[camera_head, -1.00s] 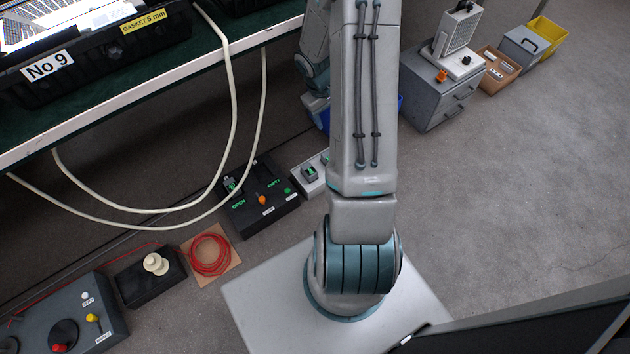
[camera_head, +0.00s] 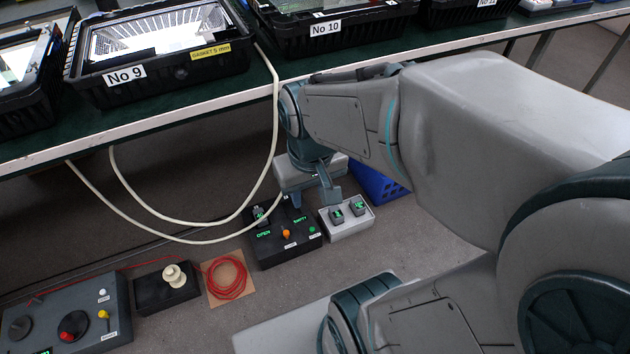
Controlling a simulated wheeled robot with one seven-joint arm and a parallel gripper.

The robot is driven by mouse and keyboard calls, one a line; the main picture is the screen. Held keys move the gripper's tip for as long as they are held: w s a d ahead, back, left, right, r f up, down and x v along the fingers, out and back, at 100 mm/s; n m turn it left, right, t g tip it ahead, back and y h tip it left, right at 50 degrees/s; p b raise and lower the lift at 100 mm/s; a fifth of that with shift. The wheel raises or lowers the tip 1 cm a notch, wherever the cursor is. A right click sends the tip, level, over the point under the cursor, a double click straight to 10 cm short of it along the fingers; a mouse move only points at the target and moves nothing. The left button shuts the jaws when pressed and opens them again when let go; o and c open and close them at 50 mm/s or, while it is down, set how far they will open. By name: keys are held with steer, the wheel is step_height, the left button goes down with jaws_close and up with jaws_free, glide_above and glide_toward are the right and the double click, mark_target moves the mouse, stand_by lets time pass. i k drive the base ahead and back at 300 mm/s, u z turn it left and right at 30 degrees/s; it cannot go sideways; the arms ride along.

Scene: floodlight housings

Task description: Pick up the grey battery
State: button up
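My gripper (camera_head: 312,198) points down above the gap between a black box and a pale charger-like box. Its two fingers look apart, with nothing visible between them. Two small dark grey blocks with green displays, which look like batteries, sit in the pale box (camera_head: 350,228): a left block (camera_head: 336,215) and a right block (camera_head: 357,208). Another small grey block (camera_head: 260,214) sits at the back left of the black box (camera_head: 285,248), which is marked OPEN and EMPTY. I cannot tell which block is the grey battery.
Floodlight housings, including No 9 (camera_head: 160,75) and No 10 (camera_head: 325,28), stand on the bench. A blue crate (camera_head: 378,184) is behind the pale box. A red cable coil (camera_head: 228,278) lies left.

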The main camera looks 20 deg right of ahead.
mark_target(335, 214)
steer(key=u, duration=3)
steer(key=k, duration=1)
steer(key=z, duration=1.95)
steer(key=i, duration=0.5)
steer(key=u, duration=0.05)
